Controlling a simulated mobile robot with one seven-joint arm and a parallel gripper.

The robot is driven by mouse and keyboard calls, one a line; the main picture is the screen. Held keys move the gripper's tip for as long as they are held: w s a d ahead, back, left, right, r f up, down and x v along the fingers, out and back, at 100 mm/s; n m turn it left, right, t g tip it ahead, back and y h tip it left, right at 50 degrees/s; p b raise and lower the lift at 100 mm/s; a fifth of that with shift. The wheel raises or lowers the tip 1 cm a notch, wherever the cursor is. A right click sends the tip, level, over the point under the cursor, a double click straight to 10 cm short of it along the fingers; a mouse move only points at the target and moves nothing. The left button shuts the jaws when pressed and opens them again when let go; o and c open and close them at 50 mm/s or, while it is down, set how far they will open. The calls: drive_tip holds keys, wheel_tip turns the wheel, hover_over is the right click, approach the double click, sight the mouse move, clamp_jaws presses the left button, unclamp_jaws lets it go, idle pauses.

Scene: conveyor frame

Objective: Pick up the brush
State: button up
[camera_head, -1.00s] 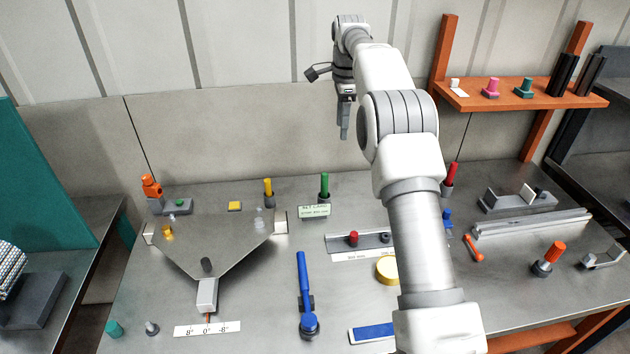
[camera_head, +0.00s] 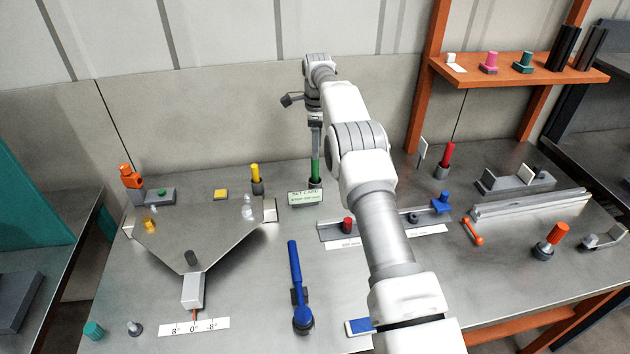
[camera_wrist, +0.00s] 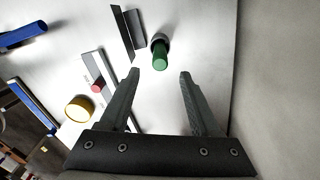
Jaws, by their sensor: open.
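I cannot tell for certain which thing is the brush. A green-handled piece (camera_head: 315,172) stands upright in a dark round holder behind the set card at the back of the table. My gripper (camera_head: 316,152) points down just above it and overlaps its top in the head view. In the wrist view, my gripper (camera_wrist: 160,76) is open and empty; the green handle (camera_wrist: 160,55) shows end-on, just beyond the gap between the fingertips. A long blue-handled tool (camera_head: 295,265) lies at the front middle, with a dark round end; part of it also shows in the wrist view (camera_wrist: 22,35).
The set card (camera_head: 306,197) stands in front of the green piece. Yellow (camera_head: 255,175), red (camera_head: 445,158) and orange (camera_head: 556,236) handles stand elsewhere. A grey rail (camera_head: 335,231) lies right of centre. A triangular plate (camera_head: 205,235) covers the left. The wall is close behind my gripper.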

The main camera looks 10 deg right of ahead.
sight(316, 170)
drive_tip(key=f, duration=0.9)
drive_tip(key=shift+a+f, duration=0.2)
drive_tip(key=shift+f, duration=0.15)
clamp_jaws()
